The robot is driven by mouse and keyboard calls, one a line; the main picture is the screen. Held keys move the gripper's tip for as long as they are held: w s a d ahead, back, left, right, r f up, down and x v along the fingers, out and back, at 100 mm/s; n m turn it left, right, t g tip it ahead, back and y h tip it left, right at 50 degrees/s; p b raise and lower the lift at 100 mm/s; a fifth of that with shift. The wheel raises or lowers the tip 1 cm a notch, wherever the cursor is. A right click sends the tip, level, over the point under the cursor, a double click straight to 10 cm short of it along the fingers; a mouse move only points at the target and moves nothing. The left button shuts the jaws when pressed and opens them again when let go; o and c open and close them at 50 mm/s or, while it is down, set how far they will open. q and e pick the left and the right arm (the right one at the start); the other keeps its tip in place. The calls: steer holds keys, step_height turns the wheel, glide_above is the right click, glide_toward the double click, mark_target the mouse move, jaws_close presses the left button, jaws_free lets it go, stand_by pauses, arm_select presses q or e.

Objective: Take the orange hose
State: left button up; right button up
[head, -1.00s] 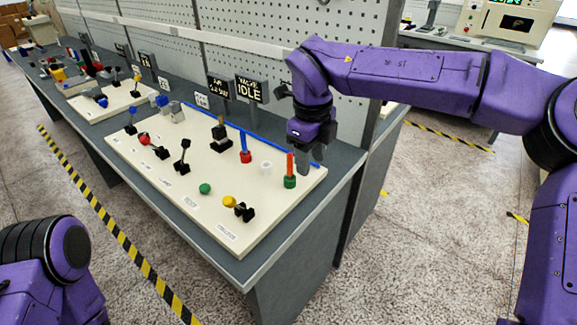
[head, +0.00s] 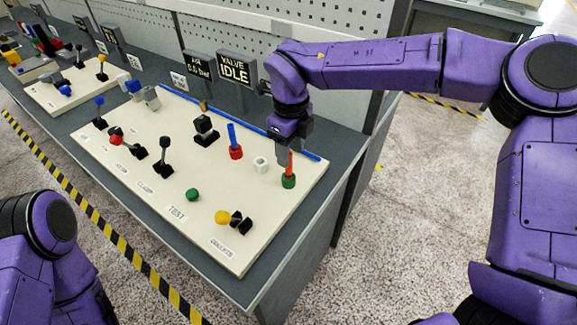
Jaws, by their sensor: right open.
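The orange hose (head: 290,168) is a short upright stick standing in a green socket (head: 289,181) near the right corner of the cream panel. My right gripper (head: 291,154) points down right at the hose. Its open fingers overlap the hose's upper part in the picture, so the top is hidden. I cannot tell whether the fingers are on both sides of the hose or touch it. My left gripper is out of view; only part of the left arm shows at the lower left.
A white socket (head: 261,164) and a blue hose (head: 232,136) in a red socket stand left of the orange hose. A blue rod (head: 235,118) runs along the panel's back edge. The VALVE IDLE sign (head: 235,69) stands behind. Levers and knobs cover the panel's left.

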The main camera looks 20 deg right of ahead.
mark_target(289, 169)
steer(key=f, duration=0.3)
steer(key=shift+w+a, duration=0.1)
steer(key=shift+a, duration=0.1)
steer(key=shift+f, duration=0.2)
jaws_close()
